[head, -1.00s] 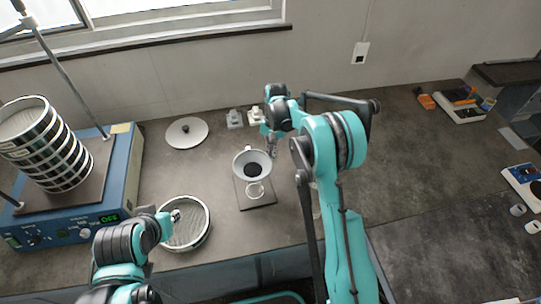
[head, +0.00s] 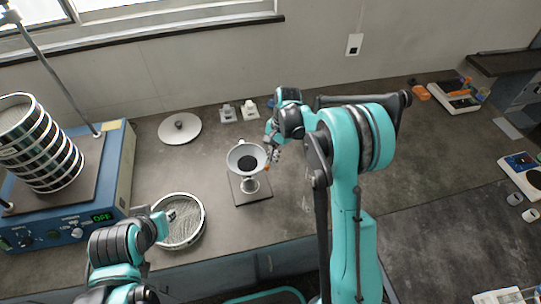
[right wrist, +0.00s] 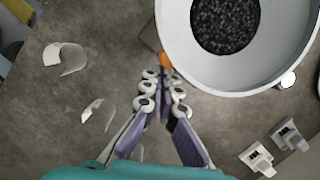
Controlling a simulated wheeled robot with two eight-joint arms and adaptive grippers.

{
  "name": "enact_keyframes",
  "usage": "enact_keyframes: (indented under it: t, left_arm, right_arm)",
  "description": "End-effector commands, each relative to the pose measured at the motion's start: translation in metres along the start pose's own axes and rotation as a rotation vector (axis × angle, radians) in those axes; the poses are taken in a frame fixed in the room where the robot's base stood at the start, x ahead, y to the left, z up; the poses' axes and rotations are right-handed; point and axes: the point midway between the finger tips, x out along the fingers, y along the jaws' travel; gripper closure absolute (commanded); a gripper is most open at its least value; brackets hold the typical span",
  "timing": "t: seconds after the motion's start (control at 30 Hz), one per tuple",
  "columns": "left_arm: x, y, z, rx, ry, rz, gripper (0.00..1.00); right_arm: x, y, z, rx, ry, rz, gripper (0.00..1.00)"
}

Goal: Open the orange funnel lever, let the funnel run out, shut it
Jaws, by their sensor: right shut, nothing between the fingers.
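A grey-white funnel (head: 240,150) stands on a small dark base plate (head: 240,198); dark granules (right wrist: 225,22) lie inside its bowl. The orange lever (right wrist: 165,60) shows in the right wrist view at the funnel's near edge, partly hidden under the rim. My right gripper (head: 271,157) is beside the funnel's right side. In the right wrist view its fingers (right wrist: 164,82) are shut and empty, with the tips right by the lever; I cannot tell if they touch it. My left gripper (head: 169,215) is over the mesh sieve at front left, small and unclear.
The mesh sieve (head: 188,228) and a round lid (head: 180,128) lie left of the funnel. A blue shaker (head: 112,170) with a sieve stack (head: 42,150) stands far left. Small grey-white blocks (head: 249,110) stand behind.

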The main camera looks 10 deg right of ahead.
Motion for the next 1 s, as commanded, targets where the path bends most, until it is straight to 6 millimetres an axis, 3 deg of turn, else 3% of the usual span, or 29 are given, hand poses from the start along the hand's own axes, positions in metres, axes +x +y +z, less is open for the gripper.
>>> enact_keyframes:
  t: [0.4,1.0]
  left_arm:
    - [0.008,0.000,0.006,0.000,0.000,0.000,0.74]
    - [0.009,0.000,0.006,0.000,0.000,0.000,0.74]
  right_arm:
    - [0.005,0.023,0.019,0.316,0.000,-0.079,1.00]
    - [0.005,0.008,0.019,0.306,0.000,-0.076,1.00]
